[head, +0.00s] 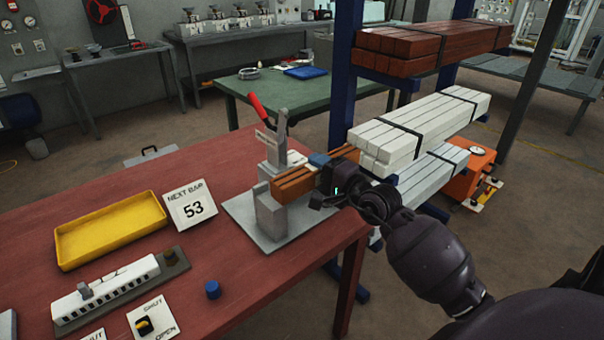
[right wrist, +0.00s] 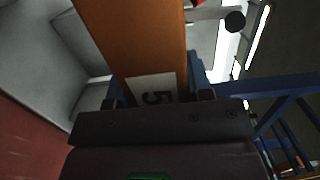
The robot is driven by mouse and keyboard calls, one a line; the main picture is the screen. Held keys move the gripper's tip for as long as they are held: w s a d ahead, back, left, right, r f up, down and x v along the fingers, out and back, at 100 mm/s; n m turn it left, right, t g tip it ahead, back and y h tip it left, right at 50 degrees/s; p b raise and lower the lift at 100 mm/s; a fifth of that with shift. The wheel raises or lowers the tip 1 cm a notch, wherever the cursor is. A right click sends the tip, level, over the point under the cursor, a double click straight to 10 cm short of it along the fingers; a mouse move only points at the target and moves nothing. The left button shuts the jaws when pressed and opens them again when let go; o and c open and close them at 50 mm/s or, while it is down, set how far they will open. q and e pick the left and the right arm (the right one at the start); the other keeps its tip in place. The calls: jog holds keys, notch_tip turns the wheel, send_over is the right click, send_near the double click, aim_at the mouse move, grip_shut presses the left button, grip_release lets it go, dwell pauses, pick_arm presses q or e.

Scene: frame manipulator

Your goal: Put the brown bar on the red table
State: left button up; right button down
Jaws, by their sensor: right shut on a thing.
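My left gripper is not in view.
The clamp's red handle (head: 257,108) stands raised behind the bar. A blue rack with white bars (head: 415,130) and red-brown bars (head: 430,45) stands close to the right. A yellow tray (head: 110,231), a "NEXT BAR 53" sign (head: 193,208) and a blue knob (head: 213,289) are on the table.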

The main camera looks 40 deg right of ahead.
jog(key=w+f, duration=0.3)
jog(key=w, duration=0.2)
jog(key=shift+a+f+b, duration=0.25)
jog(key=shift+a+b, duration=0.15)
jog(key=shift+a, duration=0.05)
jog(key=shift+f, duration=0.15)
jog(key=c, duration=0.5)
grip_release()
